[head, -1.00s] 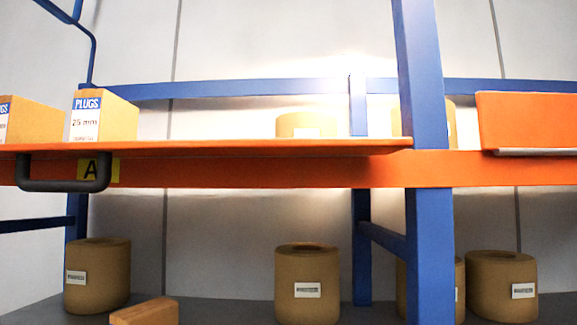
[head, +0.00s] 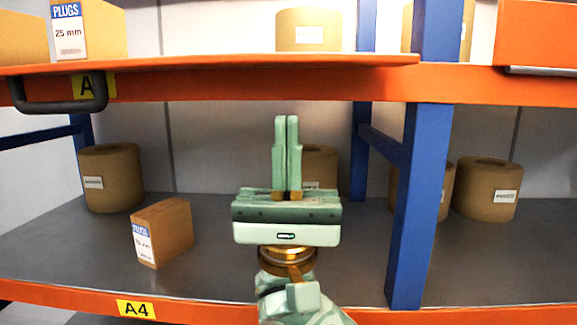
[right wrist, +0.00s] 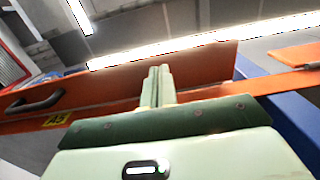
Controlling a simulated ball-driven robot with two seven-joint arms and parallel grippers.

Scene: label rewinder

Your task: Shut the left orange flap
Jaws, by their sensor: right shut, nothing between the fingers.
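The left orange flap (head: 230,65) lies out nearly flat at the level of the upper shelf and shows almost edge-on in the head view. A dark handle (head: 58,106) hangs at its left end. The right wrist view shows the flap (right wrist: 195,67) from below, its handle (right wrist: 36,104) at the left. My right gripper (head: 287,120) points up, shut and empty, in front of the rack. In the picture its fingertips are just below the orange beam, right of the handle; touching cannot be told. My left gripper is not in view.
A blue post (head: 415,190) stands right of my gripper. Another orange flap (head: 540,35) is at the upper right. Brown rolls (head: 110,178) and a small carton (head: 162,232) stand on the lower grey shelf. A PLUGS box (head: 90,30) stands on the upper shelf.

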